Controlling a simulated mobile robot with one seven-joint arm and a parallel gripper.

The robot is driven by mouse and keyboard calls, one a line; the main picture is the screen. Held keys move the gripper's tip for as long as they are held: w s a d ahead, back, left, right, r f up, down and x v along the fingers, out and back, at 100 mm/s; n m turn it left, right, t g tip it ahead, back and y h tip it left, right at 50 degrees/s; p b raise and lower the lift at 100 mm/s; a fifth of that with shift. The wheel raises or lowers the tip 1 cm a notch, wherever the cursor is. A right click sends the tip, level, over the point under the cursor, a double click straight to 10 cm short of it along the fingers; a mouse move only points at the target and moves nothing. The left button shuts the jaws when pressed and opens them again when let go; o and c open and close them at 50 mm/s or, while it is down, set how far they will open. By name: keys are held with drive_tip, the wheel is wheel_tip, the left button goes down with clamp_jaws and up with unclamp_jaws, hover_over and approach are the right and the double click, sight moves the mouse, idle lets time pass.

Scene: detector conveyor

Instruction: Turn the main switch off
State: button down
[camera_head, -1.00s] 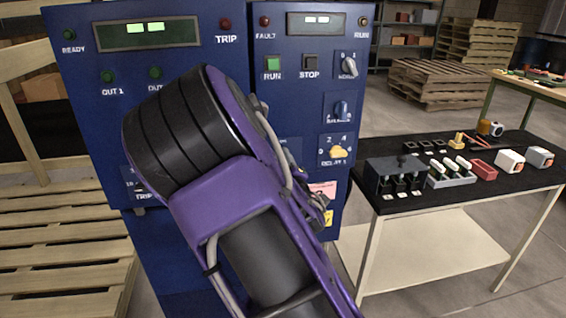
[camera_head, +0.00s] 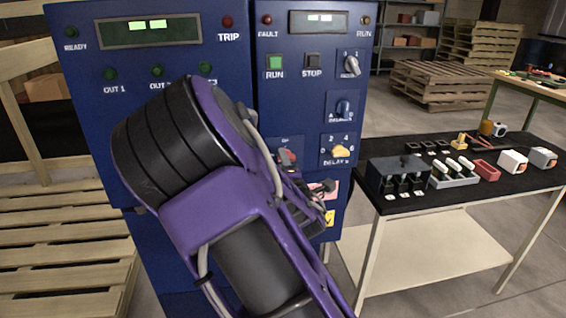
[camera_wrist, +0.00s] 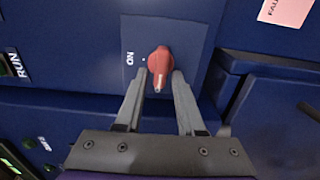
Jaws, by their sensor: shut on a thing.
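The main switch is a red knob (camera_wrist: 160,62) on a blue plate of the cabinet, with an ON label (camera_wrist: 129,58) and a white dot on its left in the wrist view. The knob's pale tip points down, slightly left, away from that dot. The two fingers of my gripper (camera_wrist: 159,80) are closed on either side of the knob. In the head view the red knob (camera_head: 287,157) shows just past my purple wrist, which hides the fingers and the plate's lower part.
The blue cabinet (camera_head: 290,88) carries a green RUN button (camera_head: 274,64), a STOP button (camera_head: 312,62), a blue knob (camera_head: 343,108) and a yellow delay knob (camera_head: 340,151) near my wrist. A black-topped table (camera_head: 420,207) with small parts stands at right. Wooden pallets (camera_head: 60,235) lie at left.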

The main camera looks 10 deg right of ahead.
drive_tip(key=shift+d, duration=0.15)
drive_tip(key=c, duration=0.8)
unclamp_jaws()
